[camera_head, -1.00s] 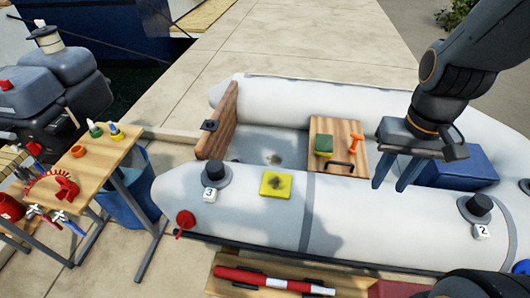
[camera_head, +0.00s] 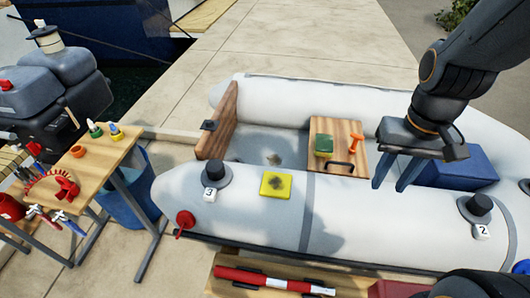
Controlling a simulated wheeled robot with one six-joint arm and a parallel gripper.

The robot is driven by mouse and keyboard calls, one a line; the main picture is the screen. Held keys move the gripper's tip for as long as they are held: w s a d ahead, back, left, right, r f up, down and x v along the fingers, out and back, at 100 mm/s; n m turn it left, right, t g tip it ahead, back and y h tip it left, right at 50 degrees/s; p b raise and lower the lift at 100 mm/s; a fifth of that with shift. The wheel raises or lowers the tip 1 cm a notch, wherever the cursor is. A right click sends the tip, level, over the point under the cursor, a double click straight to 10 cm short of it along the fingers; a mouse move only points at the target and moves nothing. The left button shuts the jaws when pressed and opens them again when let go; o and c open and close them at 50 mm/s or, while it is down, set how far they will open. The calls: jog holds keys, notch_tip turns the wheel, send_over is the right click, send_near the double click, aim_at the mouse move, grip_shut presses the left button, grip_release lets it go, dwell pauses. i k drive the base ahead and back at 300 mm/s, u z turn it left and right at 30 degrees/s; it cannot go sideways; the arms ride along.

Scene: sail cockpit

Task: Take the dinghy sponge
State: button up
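Two sponge-like things show in the head view. A flat yellow square sponge (camera_head: 276,186) with a dark stain lies on top of the grey dinghy's near tube. A smaller green-topped block with a yellow edge (camera_head: 323,145) lies on the wooden seat (camera_head: 337,126) inside the dinghy. I cannot tell which one is the dinghy sponge. My gripper (camera_head: 394,178) hangs over the dinghy to the right of the seat, fingers pointing down. The two blue-grey fingers are apart with nothing between them. Both sponges are left of it and clear of it.
An orange cleat-like thing (camera_head: 348,142) and a dark handle (camera_head: 339,164) are on the seat. A blue box (camera_head: 459,170) sits behind my gripper. Black fittings marked 3 (camera_head: 215,176) and 2 (camera_head: 480,207) rise from the near tube. A tool table (camera_head: 92,165) stands left.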

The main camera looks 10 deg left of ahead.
aim_at(324, 144)
jog(key=u, duration=0.05)
jog(key=k, duration=0.5)
jog(key=z, duration=1.25)
jog(key=k, duration=0.6)
jog(key=u, duration=1.2)
jog(key=i, duration=1)
